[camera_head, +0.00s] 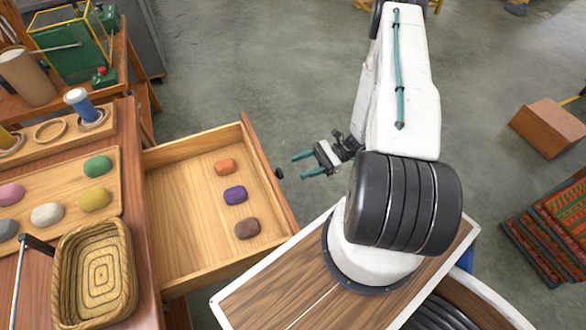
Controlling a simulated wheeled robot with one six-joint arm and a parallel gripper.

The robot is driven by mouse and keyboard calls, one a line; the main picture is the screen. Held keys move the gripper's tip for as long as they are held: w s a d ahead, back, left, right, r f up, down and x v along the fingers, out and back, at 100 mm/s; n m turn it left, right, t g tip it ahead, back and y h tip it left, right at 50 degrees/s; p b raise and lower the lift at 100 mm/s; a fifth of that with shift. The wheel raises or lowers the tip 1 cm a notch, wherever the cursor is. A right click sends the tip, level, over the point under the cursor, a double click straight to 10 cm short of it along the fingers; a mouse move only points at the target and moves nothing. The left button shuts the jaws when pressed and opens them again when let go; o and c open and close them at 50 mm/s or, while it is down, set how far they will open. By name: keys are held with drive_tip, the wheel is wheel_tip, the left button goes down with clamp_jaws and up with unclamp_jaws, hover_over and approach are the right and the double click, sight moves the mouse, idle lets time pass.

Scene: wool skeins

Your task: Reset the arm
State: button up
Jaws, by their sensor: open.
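My gripper (307,164) is open and empty, with its two green fingers pointing left. It is in the air right of the open drawer (168,157), apart from the drawer's front panel. My white and black arm reaches up from my base and folds back down to the gripper. An orange skein (225,167), a purple skein (235,195) and a brown skein (247,228) lie in a column inside the drawer.
A wooden tray (62,172) on the table holds several skeins, with a woven basket (66,262) in front of it. The drawer's dark knob (279,173) sticks out near my gripper. A wooden box (546,128) and stacked patterned textiles (530,251) are at right. Grey floor lies open behind.

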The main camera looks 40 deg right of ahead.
drive_tip(key=shift+v, duration=0.95)
drive_tip(key=s+a+r+n+g+h, duration=0.2)
drive_tip(key=r+n+g+h, duration=0.15)
drive_tip(key=r, duration=0.55)
drive_tip(key=s+a+r+n+g+h, duration=0.25)
drive_tip(key=r+n+h, duration=0.2)
drive_tip(key=r, duration=0.55)
drive_tip(key=s+a+r+n+g+h, duration=0.1)
drive_tip(key=r+n+g+h, duration=0.3)
drive_tip(key=r, duration=0.5)
drive_tip(key=s+a+r+n+t+h, duration=0.2)
drive_tip(key=s+a+r+n+t, duration=0.1)
drive_tip(key=r, duration=0.5)
drive_tip(key=s+a+r+n+t+h, duration=0.3)
drive_tip(key=s+a+r+n, duration=0.2)
drive_tip(key=r, duration=0.3)
drive_tip(key=shift+a+n+t, duration=0.35)
drive_tip(key=shift+n+t, duration=0.05)
drive_tip(key=shift+n, duration=0.1)
drive_tip(key=shift+r, duration=0.15)
